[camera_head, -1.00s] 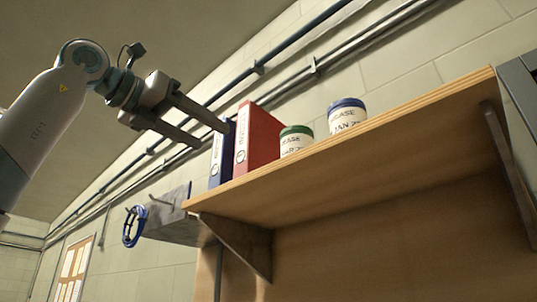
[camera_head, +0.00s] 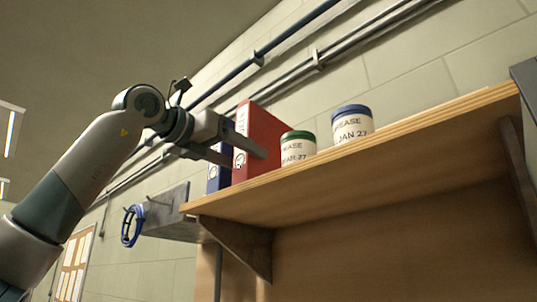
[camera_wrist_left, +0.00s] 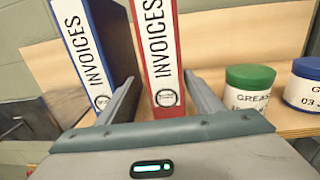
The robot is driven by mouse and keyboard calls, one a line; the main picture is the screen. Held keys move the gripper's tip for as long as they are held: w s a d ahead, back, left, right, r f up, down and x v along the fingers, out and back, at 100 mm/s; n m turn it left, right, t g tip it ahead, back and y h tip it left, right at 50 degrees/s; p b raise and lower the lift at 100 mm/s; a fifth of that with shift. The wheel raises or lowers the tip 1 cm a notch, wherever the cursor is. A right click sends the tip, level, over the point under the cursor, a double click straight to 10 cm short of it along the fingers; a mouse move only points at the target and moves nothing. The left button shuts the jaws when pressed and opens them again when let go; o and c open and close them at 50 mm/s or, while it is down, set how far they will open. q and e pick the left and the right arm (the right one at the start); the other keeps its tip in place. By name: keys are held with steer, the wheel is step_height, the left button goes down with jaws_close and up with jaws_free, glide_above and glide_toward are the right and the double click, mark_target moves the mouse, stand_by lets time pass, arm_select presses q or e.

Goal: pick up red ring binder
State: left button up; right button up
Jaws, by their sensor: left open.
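The red ring binder (camera_head: 266,128) stands upright on the wooden shelf, its white "INVOICES" label facing my left gripper. It also shows in the left wrist view (camera_wrist_left: 158,75), with its spine between the two fingers. My left gripper (camera_head: 246,158) is open. One finger reaches along the binder's right side and the other is at its left edge, by the blue binder (camera_head: 214,178). I cannot tell whether either finger touches a binder. The blue binder also shows left of the fingers in the left wrist view (camera_wrist_left: 85,55). My right gripper is not in view.
A green-lidded grease tub (camera_head: 298,150) and a blue-lidded one (camera_head: 352,125) stand right of the red binder on the shelf (camera_head: 400,140). Pipes (camera_head: 300,65) run along the wall behind. Blue coils (camera_head: 132,226) hang at the lower left.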

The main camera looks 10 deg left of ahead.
mark_target(259, 164)
arm_select(q)
steer(key=shift+w+d+p, duration=0.35)
steer(key=shift+w+p, duration=0.05)
steer(key=shift+p, duration=0.1)
steer(key=p+x, duration=0.2)
steer(key=x, duration=0.1)
steer(key=shift+w+d+f+p, duration=0.1)
steer(key=shift+w+d+p, duration=0.05)
steer(key=shift+d+p, duration=0.2)
steer(key=shift+w+d+f, duration=0.1)
steer(key=shift+w+d, duration=0.1)
steer(key=shift+w, duration=0.1)
steer(key=shift+s, duration=0.1)
steer(key=c, duration=1.4)
steer(key=shift+c, duration=0.4)
